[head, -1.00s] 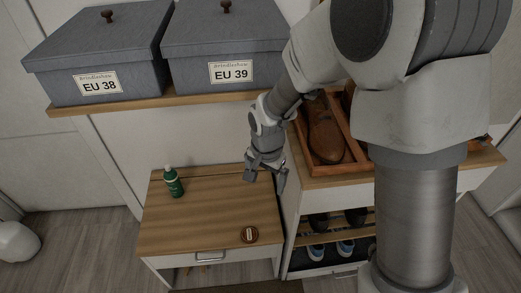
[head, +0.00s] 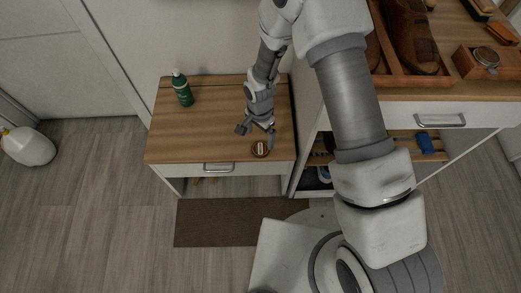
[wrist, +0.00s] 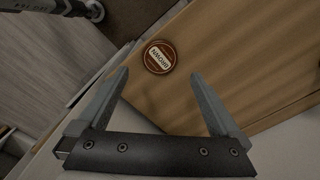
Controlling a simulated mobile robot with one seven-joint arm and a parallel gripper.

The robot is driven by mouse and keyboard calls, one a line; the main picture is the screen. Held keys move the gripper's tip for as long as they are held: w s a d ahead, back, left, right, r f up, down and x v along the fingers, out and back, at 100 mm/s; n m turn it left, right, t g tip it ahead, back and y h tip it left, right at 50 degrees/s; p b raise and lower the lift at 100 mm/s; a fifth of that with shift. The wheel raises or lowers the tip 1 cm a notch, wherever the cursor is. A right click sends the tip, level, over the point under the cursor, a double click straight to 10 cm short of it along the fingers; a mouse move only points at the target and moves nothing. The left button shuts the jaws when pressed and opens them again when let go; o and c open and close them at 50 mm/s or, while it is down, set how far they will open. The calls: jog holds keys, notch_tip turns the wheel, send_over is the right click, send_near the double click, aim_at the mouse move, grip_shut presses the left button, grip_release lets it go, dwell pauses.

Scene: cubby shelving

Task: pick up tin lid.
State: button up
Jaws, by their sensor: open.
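The tin lid (head: 260,149) is a small round brown-red disc with a pale label. It lies on the wooden top near the front edge of the low cabinet. In the wrist view the tin lid (wrist: 160,57) lies flat on the wood, beyond the fingertips and roughly between them. My gripper (head: 257,130) is open and empty, just behind the tin lid in the head view. In the wrist view both fingers of my gripper (wrist: 160,75) are spread wide. I cannot tell its exact height above the top.
A green bottle (head: 182,90) stands at the back left of the cabinet top (head: 205,125). A taller shelf unit (head: 455,100) with shoes stands to the right. A brown mat (head: 215,222) lies on the floor in front. The left and middle of the cabinet top are clear.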

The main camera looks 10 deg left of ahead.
aim_at(260, 149)
notch_tip(260, 149, down, 7)
jog(key=shift+w+f+b, duration=0.15)
jog(key=shift+b, duration=1.1)
jog(key=shift+c, duration=0.3)
jog(key=c, duration=1.1)
